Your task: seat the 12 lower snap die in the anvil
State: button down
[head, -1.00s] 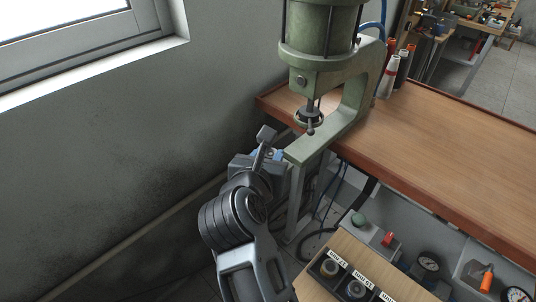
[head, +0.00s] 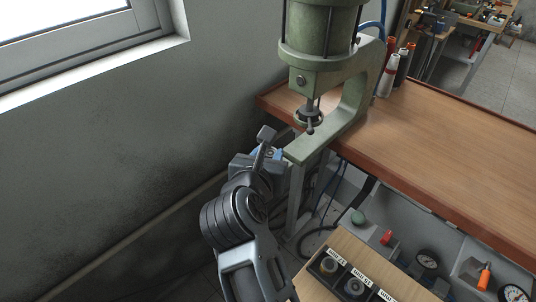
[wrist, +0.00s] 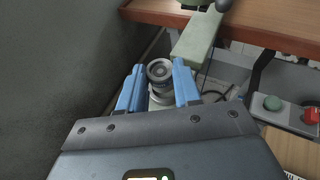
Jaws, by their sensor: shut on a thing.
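The lower snap die (wrist: 159,71) is a grey ringed metal disc with a dark centre, between the blue fingertips in the wrist view. My gripper (wrist: 158,82) is shut on it. In the head view my gripper (head: 273,155) is beside the tip of the press's green lower arm (head: 318,145), and the die is hidden there. In the wrist view the lower arm (wrist: 196,38) lies beyond the die, to the upper right. A pale grey part shows just below the die; I cannot tell whether it is the anvil or whether they touch.
The green press (head: 322,45) stands at the wooden bench (head: 455,135). A grey wall (head: 110,160) is close on the left. A lower board (head: 385,268) carries labelled black holders with round dies. Gauges and buttons are under the bench. Thread spools (head: 387,78) stand behind the press.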

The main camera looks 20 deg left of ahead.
jog(key=shift+f+b, duration=0.6)
jog(key=shift+f, duration=0.65)
jog(key=c, duration=0.7)
grip_release()
jog(key=shift+s, duration=0.1)
jog(key=v, duration=0.7)
jog(key=shift+s+b, duration=0.3)
jog(key=shift+b, duration=0.05)
jog(key=shift+d+r, duration=0.1)
jog(key=shift+d, duration=0.05)
